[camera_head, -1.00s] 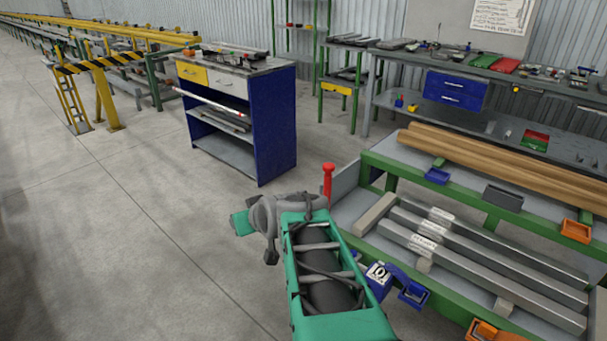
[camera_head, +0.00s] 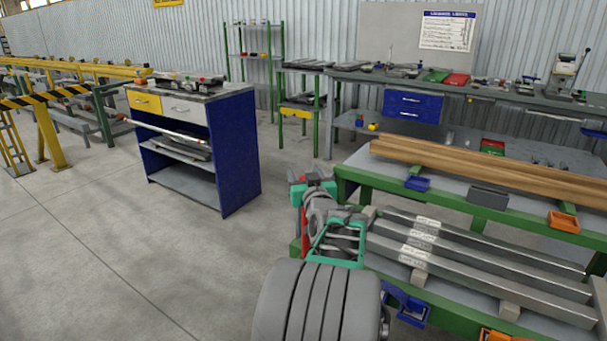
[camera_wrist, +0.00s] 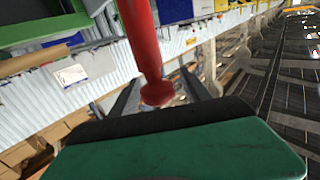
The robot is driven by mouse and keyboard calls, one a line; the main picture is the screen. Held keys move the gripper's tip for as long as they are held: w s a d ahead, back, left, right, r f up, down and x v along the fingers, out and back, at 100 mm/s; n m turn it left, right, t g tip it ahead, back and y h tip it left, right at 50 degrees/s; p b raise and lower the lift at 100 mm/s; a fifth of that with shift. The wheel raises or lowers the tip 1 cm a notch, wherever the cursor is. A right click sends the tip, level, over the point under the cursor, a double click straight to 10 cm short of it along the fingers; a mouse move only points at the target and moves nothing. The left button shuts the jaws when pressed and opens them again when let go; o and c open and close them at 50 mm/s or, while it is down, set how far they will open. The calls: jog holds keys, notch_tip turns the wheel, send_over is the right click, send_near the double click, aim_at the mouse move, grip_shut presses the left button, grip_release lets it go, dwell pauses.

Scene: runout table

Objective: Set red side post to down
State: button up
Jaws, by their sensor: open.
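The red side post (camera_wrist: 145,40) runs down from the top of the wrist view to a knobbed end. That end sits between the two dark fingers of my gripper (camera_wrist: 160,82). The fingers are open, with a visible gap on each side of the post. In the head view the post (camera_head: 298,196) shows as a red strip at the left end of the green rack, partly hidden by my gripper (camera_head: 314,184). Whether a finger touches the post cannot be told.
The green rack (camera_head: 470,217) bears wooden beams (camera_head: 480,165) and, lower down, grey metal bars (camera_head: 470,262). A blue cabinet (camera_head: 237,150) stands to the left. A workbench (camera_head: 450,88) runs along the back wall. The floor between cabinet and rack is clear.

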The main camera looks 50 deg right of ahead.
jog(key=shift+d, duration=0.1)
grip_shut()
dwell(0.6)
dwell(0.8)
